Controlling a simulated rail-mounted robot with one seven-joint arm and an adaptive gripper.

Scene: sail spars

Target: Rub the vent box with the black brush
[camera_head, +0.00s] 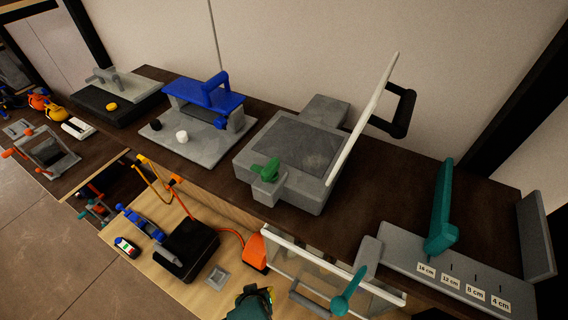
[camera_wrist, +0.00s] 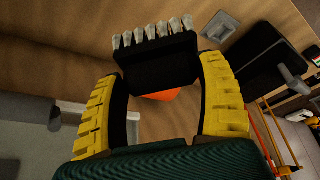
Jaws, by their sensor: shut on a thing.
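My gripper (camera_wrist: 161,72) has yellow padded fingers and is shut on the black brush (camera_wrist: 158,58) in the wrist view. The brush's pale bristle tufts point toward the top of that picture, over a wooden surface. In the head view, part of my gripper (camera_head: 250,303) shows at the bottom edge, and the brush cannot be made out there. No thing is clearly marked as the vent box. A small grey square piece (camera_head: 217,278) lies on the wood, and it also shows in the wrist view (camera_wrist: 216,27), apart from the bristles. A black box (camera_head: 190,245) stands beside it.
An orange block (camera_head: 254,252) with a red cable stands near a clear panel (camera_head: 310,268) and a teal handle (camera_head: 348,291). Behind are a grey box (camera_head: 285,150) with its white-edged lid raised and a blue-handled press (camera_head: 205,95). Bare wood shows around the grey square.

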